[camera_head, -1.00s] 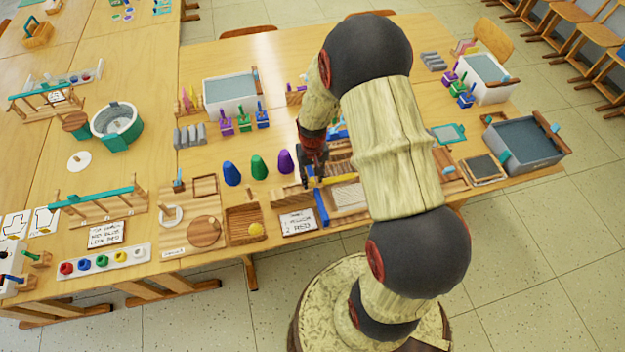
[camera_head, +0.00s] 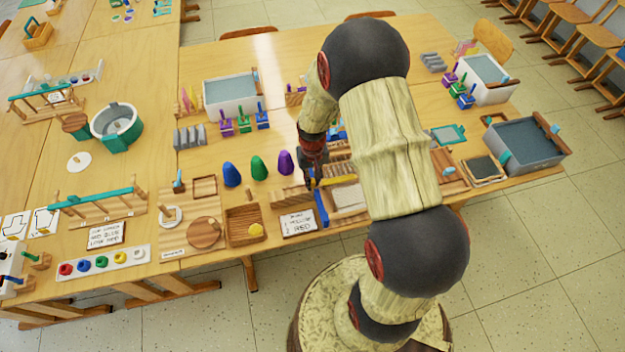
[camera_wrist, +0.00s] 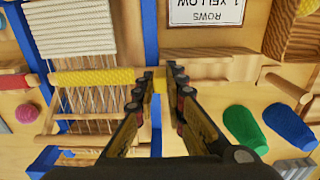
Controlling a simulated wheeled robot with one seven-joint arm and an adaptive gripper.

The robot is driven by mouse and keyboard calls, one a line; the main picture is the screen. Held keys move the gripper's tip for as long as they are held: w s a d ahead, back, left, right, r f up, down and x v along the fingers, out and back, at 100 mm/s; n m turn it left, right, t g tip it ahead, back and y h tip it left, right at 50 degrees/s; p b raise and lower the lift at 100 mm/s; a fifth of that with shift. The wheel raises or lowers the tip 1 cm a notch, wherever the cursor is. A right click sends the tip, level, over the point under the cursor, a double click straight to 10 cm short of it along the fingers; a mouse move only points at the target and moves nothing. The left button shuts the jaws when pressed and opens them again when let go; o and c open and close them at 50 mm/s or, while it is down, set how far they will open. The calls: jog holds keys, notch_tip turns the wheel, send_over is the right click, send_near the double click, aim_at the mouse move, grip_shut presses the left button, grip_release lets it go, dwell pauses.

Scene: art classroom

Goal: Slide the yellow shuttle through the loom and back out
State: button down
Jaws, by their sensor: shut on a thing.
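The loom has blue side bars, pale warp threads and a woven white band (camera_wrist: 70,28); its near blue bar (camera_head: 321,207) shows in the head view. The yellow shuttle (camera_wrist: 95,77) lies across the warp below the white band in the wrist view, and it also shows in the head view (camera_head: 340,180). The fingers and my arm hide part of the loom.
A card (camera_head: 298,223) reading rows, yellow and red lies left of the loom. Blue (camera_head: 232,174), green (camera_head: 258,167) and purple (camera_head: 285,162) cones stand behind it. A wooden tray (camera_head: 232,238) with a yellow ball lies further left.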

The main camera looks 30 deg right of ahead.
dwell(0.6)
jog(key=w+a, duration=0.1)
jog(key=a, duration=0.3)
jog(key=w+a, duration=0.2)
jog(key=a, duration=0.3)
jog(key=w+a, duration=0.1)
jog(key=a, duration=0.3)
jog(key=shift+w+a+p, duration=0.15)
jog(key=shift+w+p, duration=0.05)
jog(key=shift+p, duration=0.1)
jog(key=c, duration=2)
grip_release()
jog(key=shift+a, duration=0.2)
jog(key=shift+o, duration=0.8)
jog(key=shift+d, duration=0.1)
notch_tip(320, 180, up, 12)
